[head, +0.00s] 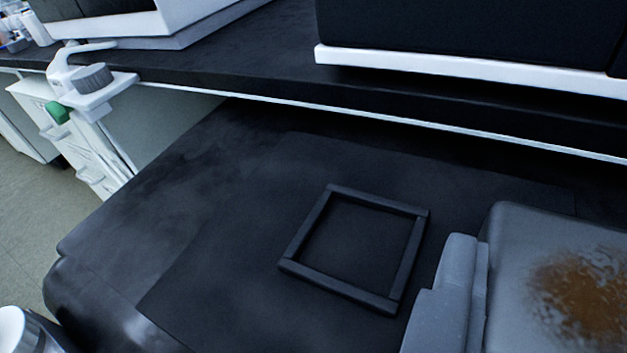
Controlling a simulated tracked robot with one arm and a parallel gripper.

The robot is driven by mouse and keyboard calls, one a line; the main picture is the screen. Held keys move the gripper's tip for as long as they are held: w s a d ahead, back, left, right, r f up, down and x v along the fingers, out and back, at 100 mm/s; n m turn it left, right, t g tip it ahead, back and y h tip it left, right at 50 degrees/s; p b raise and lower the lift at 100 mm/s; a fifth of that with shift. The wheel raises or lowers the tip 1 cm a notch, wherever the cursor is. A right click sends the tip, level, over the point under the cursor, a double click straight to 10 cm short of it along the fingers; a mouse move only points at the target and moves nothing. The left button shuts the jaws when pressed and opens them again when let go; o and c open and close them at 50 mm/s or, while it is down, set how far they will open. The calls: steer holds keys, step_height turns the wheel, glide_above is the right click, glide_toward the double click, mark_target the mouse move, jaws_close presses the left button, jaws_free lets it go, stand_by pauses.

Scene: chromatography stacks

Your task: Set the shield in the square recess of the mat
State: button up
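The mat (220,250) is a thin dark sheet lying on a black surface. The square recess (360,245) is a dark area inside a raised black square frame on the mat, and it is empty. A large grey piece with a rounded corner and a glossy brown stain (515,285) fills the lower right, close to the camera. A stepped grey part (455,295) lies along its left side. I cannot tell whether these are the shield, my gripper or both. No fingertips can be made out clearly. The grey piece hides the right part of the mat.
A raised black bench (250,80) with a pale edge runs behind the mat. Black and white instruments (470,63) stand on it. A white fitting with a grey knob (93,80) is at its left. The mat's left part is clear.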

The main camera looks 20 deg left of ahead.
steer(key=w+a, duration=0.2)
steer(key=w+a+b, duration=0.1)
steer(key=w+a, duration=0.2)
steer(key=w+a+f+b, duration=0.1)
steer(key=w+a, duration=0.1)
steer(key=shift+w+a, duration=0.15)
step_height(320, 180, down, 4)
steer(key=shift+w+a+r+b, duration=0.1)
steer(key=shift+w+a+b, duration=0.05)
steer(key=shift+b, duration=0.75)
steer(key=shift+r, duration=0.15)
steer(key=shift+f, duration=0.45)
